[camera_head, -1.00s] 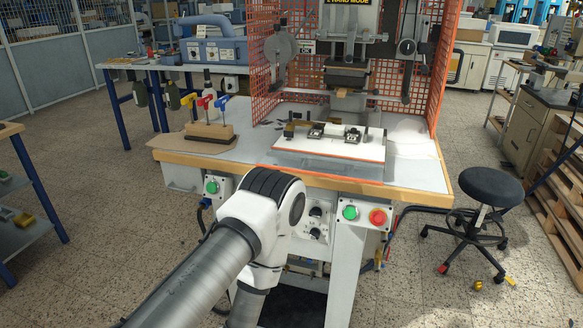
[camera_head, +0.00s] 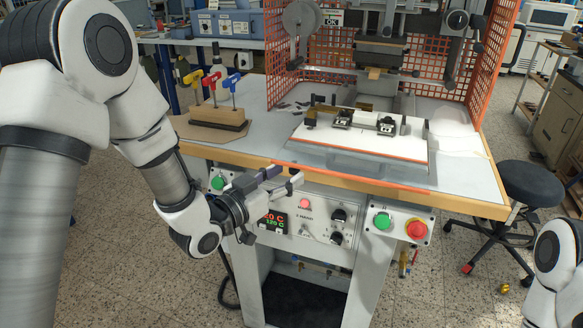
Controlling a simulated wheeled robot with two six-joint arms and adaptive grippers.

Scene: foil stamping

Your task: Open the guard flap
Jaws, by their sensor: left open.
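The guard flap appears to be the see-through panel (camera_head: 365,165) with an orange front edge, lying low at the front of the stamping press; I cannot tell its exact position or hinge. My left gripper (camera_head: 287,179) is open and empty, in front of the table's front edge and near the left end of the orange strip. Its fingers point right, above the control panel (camera_head: 305,219). I see no contact with the flap. Only a white piece of my right arm shows at the lower right; its gripper is out of view.
Orange mesh guards (camera_head: 482,75) stand around the press. A white board (camera_head: 362,135) with clamps lies on the table. A wooden block (camera_head: 217,118) with coloured-handled tools stands at left. Green (camera_head: 382,221) and red (camera_head: 417,229) buttons are on the front. A black stool (camera_head: 530,183) stands at right.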

